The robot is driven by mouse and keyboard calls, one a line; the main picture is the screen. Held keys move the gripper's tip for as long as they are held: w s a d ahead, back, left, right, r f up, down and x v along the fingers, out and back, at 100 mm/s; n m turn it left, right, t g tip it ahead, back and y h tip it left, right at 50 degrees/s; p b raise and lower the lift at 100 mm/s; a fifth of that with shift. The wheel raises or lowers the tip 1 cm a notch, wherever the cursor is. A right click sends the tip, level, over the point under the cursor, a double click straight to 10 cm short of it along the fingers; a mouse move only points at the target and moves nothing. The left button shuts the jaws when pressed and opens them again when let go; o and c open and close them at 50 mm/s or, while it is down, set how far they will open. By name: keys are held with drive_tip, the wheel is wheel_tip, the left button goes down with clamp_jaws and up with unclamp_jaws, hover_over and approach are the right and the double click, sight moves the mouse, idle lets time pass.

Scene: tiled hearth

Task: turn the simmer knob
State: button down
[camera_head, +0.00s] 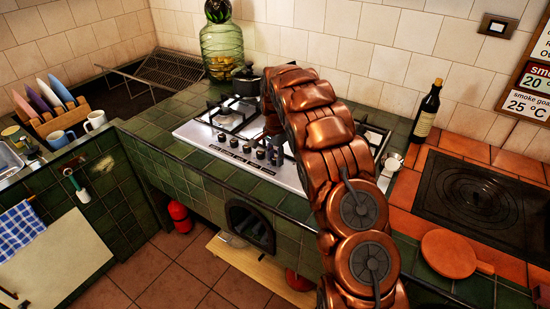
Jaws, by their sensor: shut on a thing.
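A steel gas hob (192,130) is set in the green tiled counter, with a row of small dark knobs (233,143) along its front edge. Which one is the simmer knob I cannot read at this size. My copper arm arches over the hob from the lower right. My gripper (275,154) is low at the right end of the knob row, partly hidden by my arm. It is shut on a knob there, and the knob itself is mostly covered.
A dark pot (246,82) stands at the back of the hob, beside a green glass jar (222,48). A dark bottle (427,110) and a small white cup (393,163) stand right of my arm. A round terracotta board (448,254) lies at the lower right.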

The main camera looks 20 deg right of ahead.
drive_tip(key=shift+f+n+b, duration=0.1)
drive_tip(key=shift+n+b, duration=0.2)
drive_tip(key=shift+b, duration=0.05)
drive_tip(key=shift+f+n+b, duration=0.15)
drive_tip(key=shift+n+b, duration=0.75)
drive_tip(key=shift+b, duration=0.05)
drive_tip(key=n+b, duration=0.2)
drive_tip(key=n, duration=0.1)
drive_tip(key=shift+n+b, duration=0.4)
drive_tip(key=n+b, duration=0.2)
drive_tip(key=n, duration=0.2)
drive_tip(key=shift+r, duration=0.2)
drive_tip(key=shift+n+b, duration=0.65)
drive_tip(key=shift+n, duration=1.05)
drive_tip(key=c, duration=1.1)
unclamp_jaws()
drive_tip(key=shift+o, duration=0.2)
drive_tip(key=shift+r, duration=0.1)
